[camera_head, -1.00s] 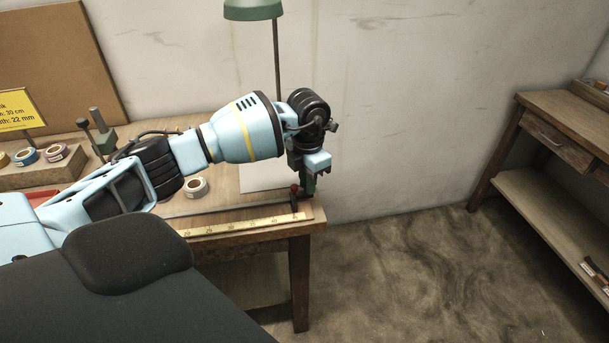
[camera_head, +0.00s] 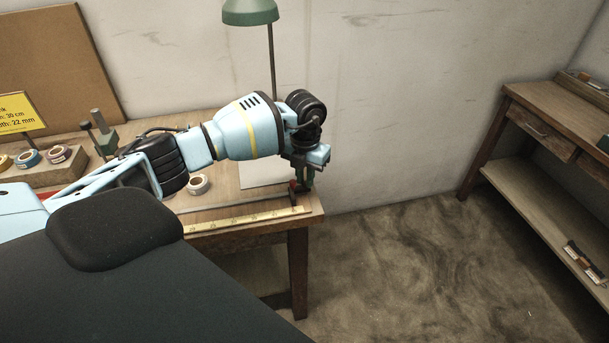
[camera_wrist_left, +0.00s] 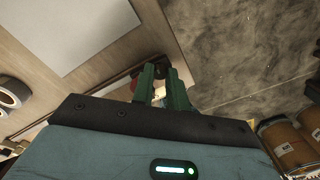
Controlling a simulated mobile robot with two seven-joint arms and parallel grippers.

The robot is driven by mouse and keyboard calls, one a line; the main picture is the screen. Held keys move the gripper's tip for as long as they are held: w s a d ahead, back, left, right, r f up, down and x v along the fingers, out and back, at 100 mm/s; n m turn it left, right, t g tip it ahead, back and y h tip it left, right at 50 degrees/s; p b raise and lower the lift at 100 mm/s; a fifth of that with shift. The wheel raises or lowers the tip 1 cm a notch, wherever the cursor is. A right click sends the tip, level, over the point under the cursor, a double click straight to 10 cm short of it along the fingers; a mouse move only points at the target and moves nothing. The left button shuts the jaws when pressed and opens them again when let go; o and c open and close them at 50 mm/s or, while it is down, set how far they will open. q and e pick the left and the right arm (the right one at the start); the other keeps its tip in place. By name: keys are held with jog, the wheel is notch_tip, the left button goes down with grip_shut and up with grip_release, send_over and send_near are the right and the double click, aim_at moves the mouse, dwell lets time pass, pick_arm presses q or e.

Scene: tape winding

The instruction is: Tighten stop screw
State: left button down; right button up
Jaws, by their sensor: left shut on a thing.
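The stop with a red part (camera_head: 293,187) sits at the right end of a dark rail, by the table's right edge. My left gripper (camera_head: 302,185) points down over it, its green fingers closed around the stop's screw. In the left wrist view my two green fingers (camera_wrist_left: 163,88) reach to the stop (camera_wrist_left: 150,70), with red beside the left finger. The fingers mostly hide the screw, so its turn cannot be seen. My right gripper is in neither view.
A yellow measuring strip (camera_head: 235,222) runs along the front of the workbench (camera_head: 225,203). A tape roll (camera_head: 198,185) lies behind it, near a white sheet (camera_head: 262,172). A lamp (camera_head: 250,12) stands behind my arm. The floor to the right is free.

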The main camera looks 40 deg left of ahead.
aim_at(305, 181)
pick_arm(q)
jog(key=c, duration=1.7)
grip_release()
notch_tip(305, 181, up, 7)
jog(key=shift+f, duration=0.2)
jog(key=shift+r, duration=0.65)
